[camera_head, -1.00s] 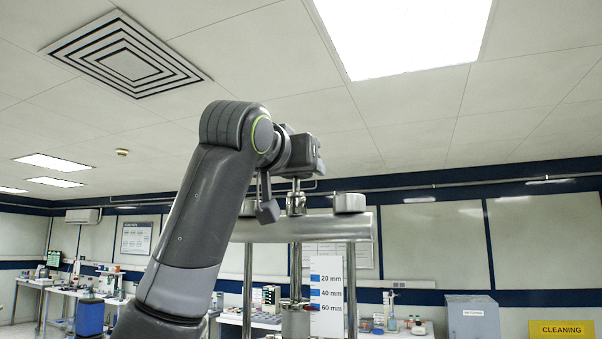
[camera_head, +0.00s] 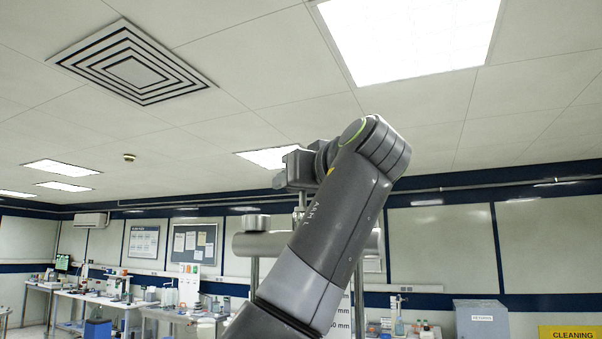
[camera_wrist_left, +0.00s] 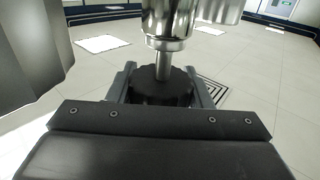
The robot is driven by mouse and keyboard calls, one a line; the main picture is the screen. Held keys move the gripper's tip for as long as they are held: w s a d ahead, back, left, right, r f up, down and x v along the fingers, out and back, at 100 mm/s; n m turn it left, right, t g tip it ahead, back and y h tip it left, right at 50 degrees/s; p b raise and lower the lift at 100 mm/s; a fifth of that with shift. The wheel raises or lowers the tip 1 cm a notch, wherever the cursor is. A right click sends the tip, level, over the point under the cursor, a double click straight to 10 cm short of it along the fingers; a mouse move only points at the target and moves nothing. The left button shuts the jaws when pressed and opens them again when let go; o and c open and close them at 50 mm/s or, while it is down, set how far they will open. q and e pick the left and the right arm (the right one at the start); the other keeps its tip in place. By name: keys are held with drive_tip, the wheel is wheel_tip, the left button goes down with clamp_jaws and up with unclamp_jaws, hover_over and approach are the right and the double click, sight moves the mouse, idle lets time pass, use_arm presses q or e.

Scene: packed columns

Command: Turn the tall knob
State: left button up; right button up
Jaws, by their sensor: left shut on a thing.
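A black, ridged knob (camera_wrist_left: 155,88) sits on a shiny metal shaft (camera_wrist_left: 163,62) in the left wrist view. The two fingers of my left gripper (camera_wrist_left: 164,82) stand on either side of the knob and are shut on it. In the head view my left gripper (camera_head: 298,178) is above the metal crossbar (camera_head: 262,243), at the end of my raised arm. The knob itself is hidden there behind the gripper, and only a piece of metal fitting shows below it. My right gripper is in neither view.
The crossbar carries a round metal cap (camera_head: 256,222) and rests on upright posts. My arm hides its middle and most of the millimetre scale (camera_head: 345,315). Benches with lab items (camera_head: 170,305) line the far wall. A grey cabinet (camera_head: 482,318) stands at right.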

use_arm(q)
drive_tip(key=shift+f+n+g+y+p, duration=0.15)
drive_tip(key=shift+n+g+y+p, duration=0.4)
drive_tip(key=shift+n+y, duration=0.4)
drive_tip(key=shift+a+y, duration=0.1)
drive_tip(key=shift+y, duration=0.15)
drive_tip(key=o, duration=1)
drive_tip(key=shift+w, duration=0.1)
drive_tip(key=shift+a, duration=0.1)
